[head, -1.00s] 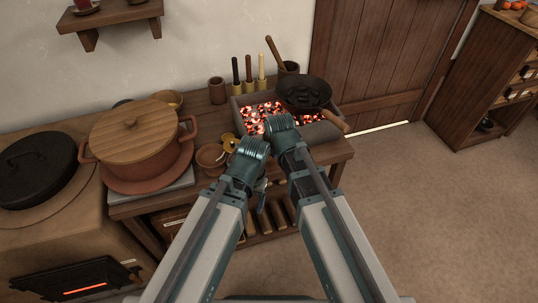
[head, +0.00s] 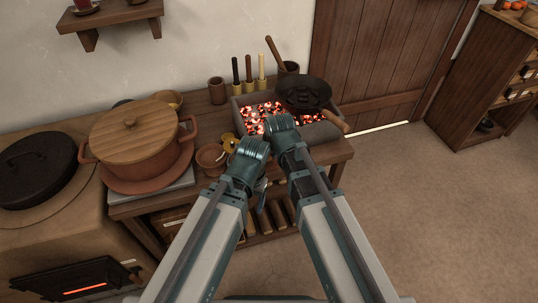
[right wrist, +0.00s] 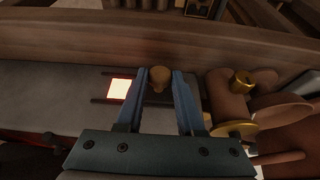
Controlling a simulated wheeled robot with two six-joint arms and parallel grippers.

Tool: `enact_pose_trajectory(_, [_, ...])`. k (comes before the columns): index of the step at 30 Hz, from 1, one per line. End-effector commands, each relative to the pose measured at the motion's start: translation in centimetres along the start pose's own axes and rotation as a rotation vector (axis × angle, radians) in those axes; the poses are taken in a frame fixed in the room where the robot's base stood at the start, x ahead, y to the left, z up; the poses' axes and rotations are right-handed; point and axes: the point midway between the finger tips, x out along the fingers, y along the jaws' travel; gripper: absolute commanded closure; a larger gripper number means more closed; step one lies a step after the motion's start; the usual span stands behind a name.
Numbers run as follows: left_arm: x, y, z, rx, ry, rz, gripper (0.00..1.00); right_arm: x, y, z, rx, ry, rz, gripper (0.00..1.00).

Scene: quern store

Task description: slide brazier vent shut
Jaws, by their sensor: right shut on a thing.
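The stone brazier (head: 237,112) with glowing coals (head: 262,113) stands on the table; my arms hide its front in the head view. In the right wrist view the brazier's grey wall (right wrist: 50,88) has a vent with a bright glowing opening (right wrist: 119,89) between dark rails.
A black pan (head: 303,92) rests on the brazier's right part. A brass item (right wrist: 233,128) and brown bowls stand close beside the vent in the right wrist view. A lidded pot (head: 135,140) is at left. Floor to the right is clear.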

Motion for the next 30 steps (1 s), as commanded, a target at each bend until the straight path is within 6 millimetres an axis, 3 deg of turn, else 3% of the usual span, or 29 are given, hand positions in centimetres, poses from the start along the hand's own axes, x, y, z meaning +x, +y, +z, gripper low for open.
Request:
enact_pose_trajectory(5, [0.0, 0.0, 0.0, 0.000, 0.000, 0.000, 0.25, 0.0, 0.0, 0.0, 0.000, -0.001, -0.002, 1.00])
enact_pose_trajectory(15, [0.0, 0.0, 0.0, 0.000, 0.000, 0.000, 0.25, 0.0, 5.0, 0.0, 0.003, -0.001, 0.000, 1.00])
enact_pose_trajectory(26, [0.0, 0.0, 0.0, 0.000, 0.000, 0.000, 0.25, 0.0, 5.7, 0.0, -0.001, 0.000, 0.005, 1.00])
enact_pose_trajectory(27, [0.0, 0.0, 0.0, 0.000, 0.000, 0.000, 0.25, 0.0, 5.7, -0.1, 0.000, 0.000, 0.005, 0.56])
enact_pose_trajectory(30, [0.0, 0.0, 0.0, 0.000, 0.000, 0.000, 0.25, 0.0, 5.7, -0.1, 0.000, 0.000, 0.004, 0.38])
